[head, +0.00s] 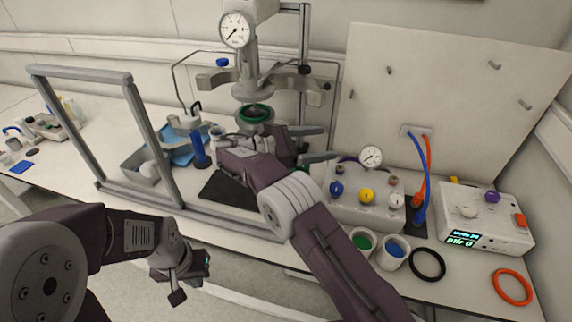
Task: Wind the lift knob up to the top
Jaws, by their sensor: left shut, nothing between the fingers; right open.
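The reactor head with its pressure gauge (236,30) hangs on the tall stand post (304,40) at the back middle. A small dark knob (327,87) shows on the right side of the head; I cannot tell whether it is the lift knob. My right gripper (314,145) is open and empty in front of the stand, its two fingers pointing right. Its wrist and arm hide the lower stand. My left gripper (180,292) is shut and empty, low in front of the bench edge, away from the stand.
A green-ringed vessel top (254,113) is below the head. A grey frame (137,98) stands at left. A valve box with colored knobs (367,196), two cups (393,252) and a stirrer controller (470,215) are at right. Black (427,264) and orange rings (512,287) lie in front.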

